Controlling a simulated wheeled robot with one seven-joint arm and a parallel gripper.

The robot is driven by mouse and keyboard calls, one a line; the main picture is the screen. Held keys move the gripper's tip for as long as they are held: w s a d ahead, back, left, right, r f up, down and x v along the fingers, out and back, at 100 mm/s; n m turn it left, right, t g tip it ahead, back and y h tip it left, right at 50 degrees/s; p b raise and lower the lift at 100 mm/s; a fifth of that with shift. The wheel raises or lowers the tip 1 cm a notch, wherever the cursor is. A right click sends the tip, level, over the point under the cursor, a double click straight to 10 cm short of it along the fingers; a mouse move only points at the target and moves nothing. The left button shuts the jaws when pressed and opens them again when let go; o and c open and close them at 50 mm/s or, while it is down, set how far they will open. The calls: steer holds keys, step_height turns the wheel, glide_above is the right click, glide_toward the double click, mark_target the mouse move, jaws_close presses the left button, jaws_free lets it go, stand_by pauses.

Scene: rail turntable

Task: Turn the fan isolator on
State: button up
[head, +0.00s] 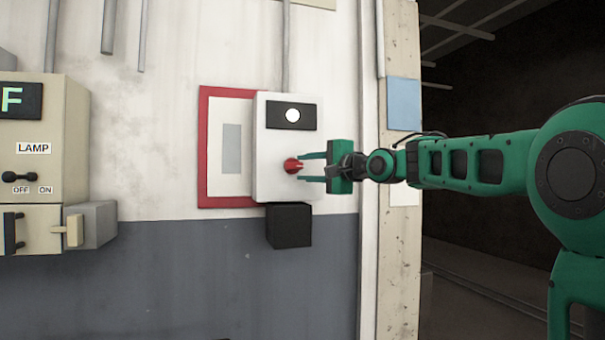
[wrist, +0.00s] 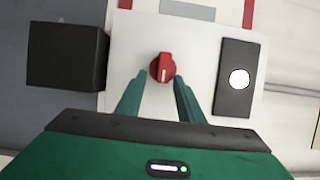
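The isolator is a light grey box (head: 264,184) on the wall, with a red rotary knob (head: 291,165) on its front. A black panel (head: 279,113) with a lit white round lamp sits above the knob. My gripper (head: 312,167) is in front of the knob with its two fingers apart, pointing at it. In the wrist view the red knob (wrist: 162,68) has a pale mark on its lower half and lies just beyond the fingertips (wrist: 158,84). The fingers are open, with nothing between them. I cannot tell whether they touch the knob.
A black box (head: 289,226) is under the isolator. A red-framed board (head: 203,150) is behind it on the left. A beige cabinet (head: 70,140) marked LAMP, with OFF and ON labels, stands at far left. A dark opening is on the right, behind my arm.

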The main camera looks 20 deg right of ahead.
steer(key=v, duration=0.9)
steer(key=shift+s+d, duration=0.15)
steer(key=shift+s, duration=0.2)
steer(key=s+d+f+n+g+h, duration=0.1)
steer(key=s+d+f+g+h, duration=0.2)
steer(key=f, duration=0.6)
steer(key=s+d+f+n+g+h, duration=0.1)
steer(key=s+d+f+g, duration=0.2)
steer(key=f, duration=0.5)
steer(key=s+d+f+n+g+h, duration=0.15)
steer(key=s+d+f, duration=0.3)
steer(key=f, duration=0.45)
steer(key=s+f+n+g, duration=0.1)
steer(key=s+f+g, duration=0.2)
steer(key=s+f, duration=0.3)
steer(key=s+f+n+g+h, duration=0.1)
steer(key=s+f+g, duration=0.2)
steer(key=s+f, duration=0.4)
steer(key=s+f+n+g, duration=0.1)
steer(key=s+f+g, duration=0.2)
steer(key=s+f, duration=0.4)
steer(key=s, duration=0.9)
steer(key=shift+s+n, duration=0.3)
steer(key=shift+n, duration=0.05)
steer(key=shift+f, duration=0.1)
